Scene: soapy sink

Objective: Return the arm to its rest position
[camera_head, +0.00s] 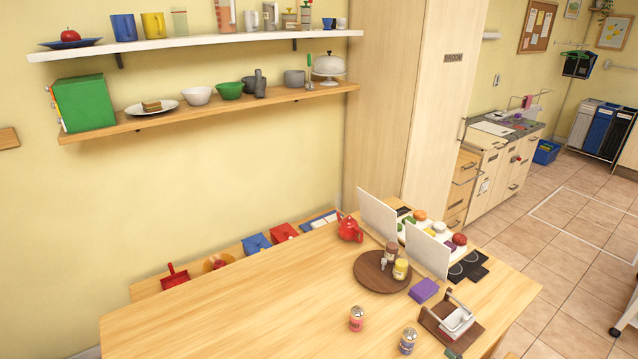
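Neither of my grippers shows in the head view, and no part of my arms can be made out. The wooden table (240,310) fills the lower middle of the view, with no arm over it. Whether my grippers hold anything cannot be seen.
The table's left part is bare. On its right stand a red teapot (349,229), a round dark board (381,272) with jars, two shakers (356,318) (407,341), a purple block (424,290), white panels (427,251) and a wooden rack (452,321). Laden shelves (210,108) line the wall.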

